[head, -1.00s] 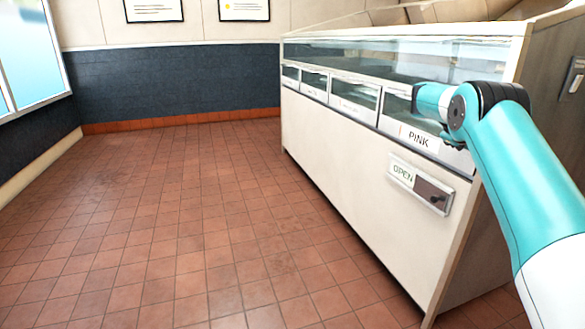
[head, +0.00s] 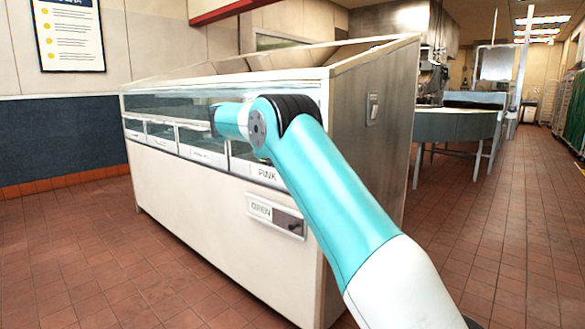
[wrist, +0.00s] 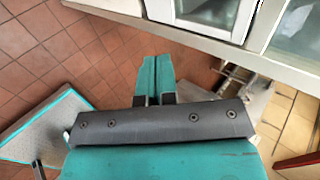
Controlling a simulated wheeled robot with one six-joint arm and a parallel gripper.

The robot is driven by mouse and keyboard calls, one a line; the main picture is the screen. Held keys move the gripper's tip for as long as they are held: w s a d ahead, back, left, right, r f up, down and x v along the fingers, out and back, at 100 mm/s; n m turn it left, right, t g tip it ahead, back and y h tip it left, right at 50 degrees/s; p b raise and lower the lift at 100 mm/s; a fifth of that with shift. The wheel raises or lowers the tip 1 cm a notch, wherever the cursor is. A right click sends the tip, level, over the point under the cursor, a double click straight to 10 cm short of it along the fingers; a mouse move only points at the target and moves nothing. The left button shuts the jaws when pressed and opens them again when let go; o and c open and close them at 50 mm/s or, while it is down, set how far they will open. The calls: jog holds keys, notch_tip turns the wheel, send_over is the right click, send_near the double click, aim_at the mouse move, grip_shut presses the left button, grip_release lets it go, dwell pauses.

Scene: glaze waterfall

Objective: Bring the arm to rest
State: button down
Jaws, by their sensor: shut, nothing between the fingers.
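My teal arm reaches up and forward from the lower right of the head view, in front of the white cabinet (head: 225,235). Its wrist end is beside the cabinet's glazed upper part. In the wrist view my gripper (wrist: 156,60) shows as two teal fingers lying together, with nothing between them. The fingers point toward the cabinet's front edge, over the tiled floor. I cannot tell the exact gap between the fingertips and the cabinet.
The cabinet has a row of glass-fronted compartments, a "PINK" label (head: 267,174) and an "OPEN" slider panel (head: 276,215). A grey round-ended table (head: 455,125) stands behind at right. A framed poster (head: 68,35) hangs on the wall.

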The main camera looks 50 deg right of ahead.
jog(key=shift+a+r, duration=0.45)
jog(key=shift+a, duration=0.1)
jog(key=a+r+n+t+y, duration=0.1)
jog(key=a+n+t+y, duration=0.2)
jog(key=a+n, duration=1.05)
jog(key=s+a+f+n+y, duration=0.1)
jog(key=s+a+n+y, duration=0.2)
jog(key=s+a+n, duration=0.35)
jog(key=s+a+f+n+y, duration=0.25)
jog(key=a+n, duration=0.45)
jog(key=a, duration=0.4)
jog(key=s+a+f+n+g+y, duration=0.15)
jog(key=s+a+n, duration=0.3)
jog(key=s, duration=0.45)
jog(key=s+a+f+n+g+y, duration=0.1)
jog(key=s+a+n+y, duration=0.1)
jog(key=s+a+n, duration=0.35)
jog(key=s+a+f+n+g+y, duration=0.1)
jog(key=s+a+n, duration=0.3)
jog(key=s, duration=0.7)
notch_tip(320, 180, up, 29)
jog(key=n+p, duration=0.1)
jog(key=p, duration=2.8)
jog(key=shift+s+d+n+y+p, duration=0.2)
jog(key=shift+n+y+p, duration=0.1)
